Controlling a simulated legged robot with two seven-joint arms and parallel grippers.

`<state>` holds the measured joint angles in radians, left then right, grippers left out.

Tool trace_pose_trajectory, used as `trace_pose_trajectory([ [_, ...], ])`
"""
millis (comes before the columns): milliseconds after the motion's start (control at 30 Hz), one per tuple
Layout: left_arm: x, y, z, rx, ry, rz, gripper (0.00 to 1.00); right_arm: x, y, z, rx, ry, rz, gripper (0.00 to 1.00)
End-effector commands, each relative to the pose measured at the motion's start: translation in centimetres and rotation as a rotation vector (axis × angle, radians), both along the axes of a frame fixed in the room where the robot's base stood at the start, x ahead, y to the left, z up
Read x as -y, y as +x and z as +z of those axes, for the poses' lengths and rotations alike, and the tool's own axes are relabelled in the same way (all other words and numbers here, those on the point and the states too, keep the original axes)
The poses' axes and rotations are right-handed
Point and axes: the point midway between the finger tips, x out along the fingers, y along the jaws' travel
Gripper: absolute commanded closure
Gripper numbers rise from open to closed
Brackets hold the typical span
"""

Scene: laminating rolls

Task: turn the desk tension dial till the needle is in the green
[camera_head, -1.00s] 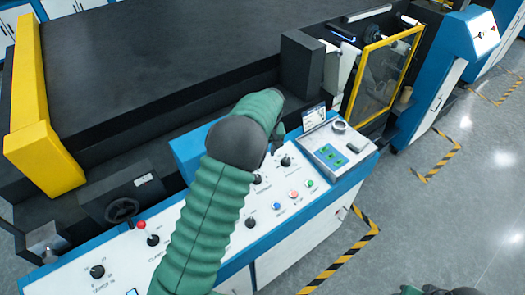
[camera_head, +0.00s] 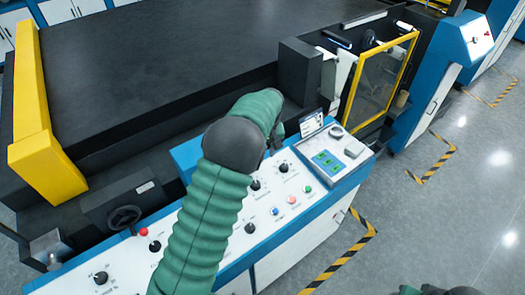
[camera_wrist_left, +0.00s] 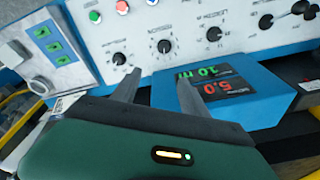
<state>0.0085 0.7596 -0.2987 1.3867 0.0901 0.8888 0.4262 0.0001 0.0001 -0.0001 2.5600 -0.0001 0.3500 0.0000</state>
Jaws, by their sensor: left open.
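The white control desk (camera_head: 225,245) carries a row of black knobs; its lettering is too small to tell which is the tension dial. In the left wrist view, knobs stand beyond my fingers: one black knob (camera_wrist_left: 119,58), another (camera_wrist_left: 164,46) and a third (camera_wrist_left: 211,33). My left gripper (camera_wrist_left: 156,82) is open and empty, its two fingers pointing at the desk near these knobs, apart from them. In the head view my left forearm hides part of the desk and most of the gripper. No gauge needle or green zone can be made out.
A display (camera_wrist_left: 215,80) with red and green digits sits close to the right finger. A panel with green buttons (camera_head: 325,160) and a small card (camera_head: 311,123) are at the desk's right end. A yellow-framed guard (camera_head: 385,75) stands behind.

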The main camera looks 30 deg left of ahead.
Motion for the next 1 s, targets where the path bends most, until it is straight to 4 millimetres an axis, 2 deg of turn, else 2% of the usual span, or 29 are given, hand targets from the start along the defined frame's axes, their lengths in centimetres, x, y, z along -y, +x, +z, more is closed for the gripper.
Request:
trace_pose_trajectory([
  [133, 0.1, 0.0, 0.4, 0.001, 0.000, 0.000, 0.48, 0.0, 0.0, -0.3, 0.000, 0.000, 0.000, 0.48],
  [267, 0.5, -0.1, 2.4, 0.006, 0.000, -0.002, 0.48, 0.0, 0.0, -1.2, 0.000, 0.000, 0.000, 0.48],
  [500, 1.6, -0.7, 9.3, 0.007, 0.001, -0.001, 0.48, 0.0, 0.0, -3.0, 0.000, 0.000, 0.000, 0.48],
  [700, 2.5, -1.1, 14.4, 0.003, 0.001, -0.001, 0.48, 0.0, 0.0, -3.5, 0.000, 0.000, 0.000, 0.48],
  [800, 2.7, -1.3, 15.8, 0.001, 0.001, -0.001, 0.48, 0.0, 0.0, -3.5, 0.000, 0.000, 0.000, 0.48],
  [1000, 2.8, -1.4, 16.5, -0.002, 0.001, 0.000, 0.48, 0.0, 0.0, -3.5, 0.000, 0.000, 0.000, 0.48],
])
